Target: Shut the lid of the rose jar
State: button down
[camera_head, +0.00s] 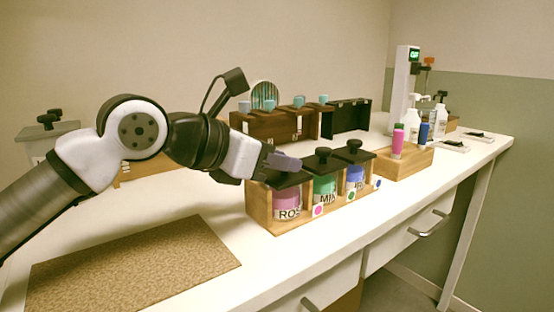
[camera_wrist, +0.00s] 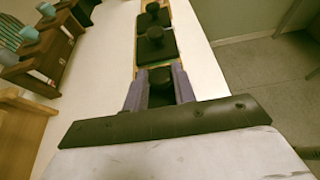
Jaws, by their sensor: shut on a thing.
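The rose jar (camera_head: 287,203) is pink, with a label reading "ROS", and stands in the left slot of a wooden rack (camera_head: 259,207). Its black lid (camera_head: 290,180) lies over the jar's top; whether it sits fully flush I cannot tell. My gripper (camera_head: 284,162) is at this lid from above. In the wrist view my gripper (camera_wrist: 160,90) has a purple-grey finger on each side of the lid's black knob (camera_wrist: 160,77) and is shut on it. The fingers hide the knob in the head view.
A green jar (camera_head: 325,188) and a blue jar (camera_head: 355,177) stand to the right in the rack, with black knobbed lids. A wooden box (camera_head: 408,163) holds pink and blue bottles. A cork mat (camera_head: 130,265) lies front left.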

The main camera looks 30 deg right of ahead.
jog(key=c, duration=1.2)
grip_release()
jog(key=shift+o, duration=0.2)
jog(key=p+v, duration=0.1)
jog(key=v, duration=1.3)
jog(key=shift+d, duration=0.15)
